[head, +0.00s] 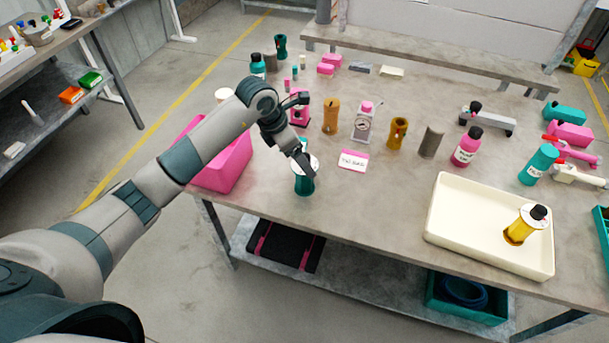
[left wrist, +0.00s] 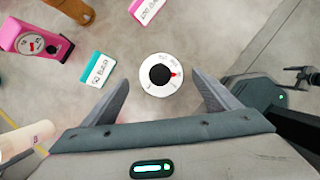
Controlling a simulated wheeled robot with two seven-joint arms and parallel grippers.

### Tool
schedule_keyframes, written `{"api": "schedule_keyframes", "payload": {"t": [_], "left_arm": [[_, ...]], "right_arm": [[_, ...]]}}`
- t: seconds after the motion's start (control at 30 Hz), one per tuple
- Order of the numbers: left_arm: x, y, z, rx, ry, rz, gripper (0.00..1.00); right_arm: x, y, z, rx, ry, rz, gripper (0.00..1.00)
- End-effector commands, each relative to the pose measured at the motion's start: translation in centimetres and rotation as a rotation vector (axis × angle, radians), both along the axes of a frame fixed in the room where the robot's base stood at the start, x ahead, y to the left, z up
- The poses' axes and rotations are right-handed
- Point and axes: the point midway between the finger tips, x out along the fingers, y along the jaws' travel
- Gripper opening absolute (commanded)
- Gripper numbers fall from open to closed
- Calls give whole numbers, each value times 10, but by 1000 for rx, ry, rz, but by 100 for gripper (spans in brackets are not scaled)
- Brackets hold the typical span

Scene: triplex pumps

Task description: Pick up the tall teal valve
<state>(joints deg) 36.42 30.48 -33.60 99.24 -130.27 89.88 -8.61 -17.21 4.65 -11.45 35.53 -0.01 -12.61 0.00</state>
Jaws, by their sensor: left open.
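The tall teal valve (head: 304,186) stands upright near the front edge of the table, left of centre. Its round white top with a black knob (left wrist: 160,75) shows from above in the left wrist view. My left gripper (head: 303,164) is directly over the valve, pointing down, and partly hides its top in the head view. In the left wrist view its two fingers are apart, one on each side of the white top, with visible gaps. I cannot tell how far down they reach beside it. My right gripper is not seen.
A pink bin (head: 222,168) stands left of the valve, under my arm. A pink label card (head: 352,161) lies to the right. A pink gauge unit (head: 300,113) and other parts stand behind. A cream tray (head: 450,248) with a yellow valve (head: 519,230) is at the right.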

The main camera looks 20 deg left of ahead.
Motion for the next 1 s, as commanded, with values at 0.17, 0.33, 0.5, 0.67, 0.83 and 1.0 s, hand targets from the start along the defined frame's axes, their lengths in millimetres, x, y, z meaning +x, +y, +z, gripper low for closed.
{"api": "schedule_keyframes", "payload": {"t": [0.17,0.33,0.5,0.67,0.83,1.0], "left_arm": [[0,-2,-3,-1,2,-1,82],[3,-5,-15,-1,4,1,82],[7,-11,-34,-2,4,2,82],[11,-13,-47,0,1,2,82],[11,-13,-49,1,-1,0,82],[11,-13,-49,0,0,0,82]], "right_arm": [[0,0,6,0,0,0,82],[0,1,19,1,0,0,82],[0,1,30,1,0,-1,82],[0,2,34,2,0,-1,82],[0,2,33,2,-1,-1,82],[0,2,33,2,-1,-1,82]]}}
